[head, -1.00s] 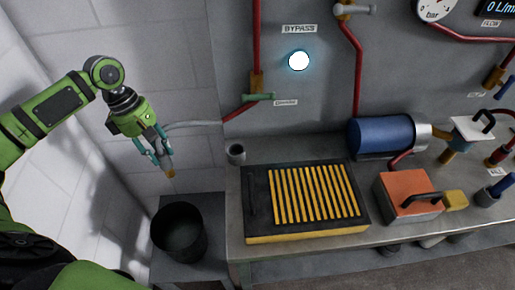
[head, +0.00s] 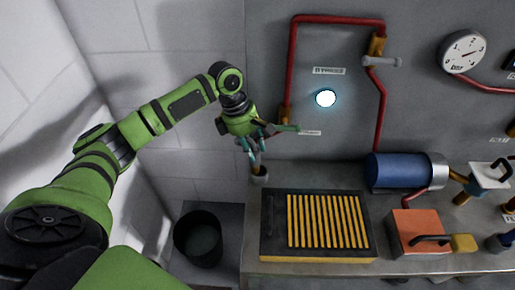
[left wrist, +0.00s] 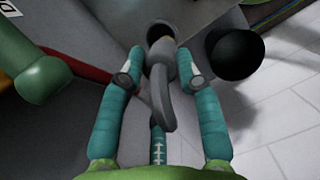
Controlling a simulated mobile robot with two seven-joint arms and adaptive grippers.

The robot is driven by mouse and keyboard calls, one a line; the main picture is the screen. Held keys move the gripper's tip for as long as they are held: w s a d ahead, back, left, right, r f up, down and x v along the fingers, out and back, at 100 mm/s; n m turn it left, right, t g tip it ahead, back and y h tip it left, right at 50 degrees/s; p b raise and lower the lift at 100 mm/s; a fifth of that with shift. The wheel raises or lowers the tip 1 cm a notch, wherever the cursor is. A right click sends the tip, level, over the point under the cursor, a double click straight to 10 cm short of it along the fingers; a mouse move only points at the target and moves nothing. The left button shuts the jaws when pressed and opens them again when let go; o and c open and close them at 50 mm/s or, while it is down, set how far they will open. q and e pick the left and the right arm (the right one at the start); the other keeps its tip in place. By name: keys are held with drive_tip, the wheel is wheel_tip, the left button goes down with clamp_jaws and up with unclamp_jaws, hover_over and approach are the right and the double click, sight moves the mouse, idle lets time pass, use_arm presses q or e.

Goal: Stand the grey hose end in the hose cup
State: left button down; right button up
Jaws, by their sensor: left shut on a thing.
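My left gripper (head: 254,157) is shut on the grey hose end (left wrist: 163,62), with teal fingers on either side of it. The grey hose curves back toward the palm in the left wrist view. The hose end is right at the cup's mouth, pointing down. I cannot tell whether its tip is inside the rim or just above it. My right gripper is out of view.
A black bucket (head: 198,240) stands left of the bench, lower down. A black and yellow slatted box (head: 275,240) lies just right of the cup. A blue cylinder (head: 395,170) is farther right.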

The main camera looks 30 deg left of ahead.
use_arm(q)
drive_tip(key=shift+w+d, duration=0.45)
drive_tip(key=shift+d, duration=0.1)
wheel_tip(320, 180, down, 3)
drive_tip(key=shift+f+p, duration=0.1)
drive_tip(key=shift+p, duration=0.7)
drive_tip(key=shift+f, duration=0.2)
drive_tip(key=c, duration=0.9)
unclamp_jaws()
drive_tip(key=shift+f, duration=0.1)
drive_tip(key=shift+o, duration=0.2)
drive_tip(key=shift+a+r, duration=0.2)
drive_tip(key=shift+r, duration=0.25)
drive_tip(key=b+v, duration=0.3)
drive_tip(key=v, duration=0.8)
drive_tip(key=shift+r, duration=0.15)
